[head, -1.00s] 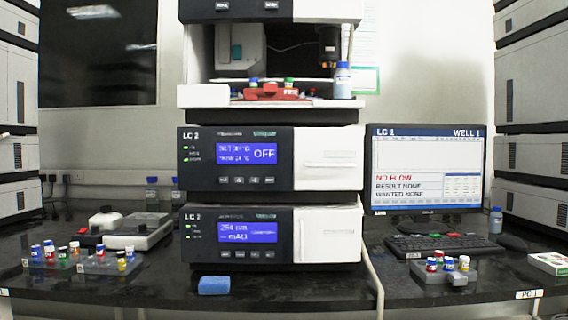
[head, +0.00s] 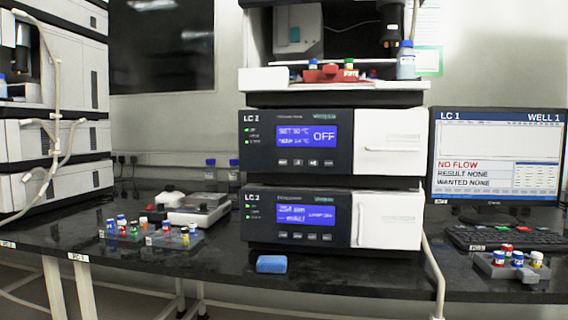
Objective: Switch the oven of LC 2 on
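The LC 2 oven (head: 333,143) is the upper of two dark modules in the middle of the head view. Its blue display (head: 307,136) reads a set temperature that looks like 30 °C, a smaller temperature line, and OFF in large letters. A row of small buttons (head: 305,162) sits under the display, and its white door (head: 390,142) is shut. Below it is the LC 2 detector module (head: 300,218), with a display that seems to read 254 nm and mAU. Neither of my grippers shows in the view.
A blue block (head: 271,264) lies on the black bench before the stack. Vial racks stand left (head: 150,236) and right (head: 506,267). A monitor (head: 497,153) labelled LC 1 reads NO FLOW. A pale tube (head: 434,270) hangs over the bench edge. Another instrument stack (head: 55,140) stands left.

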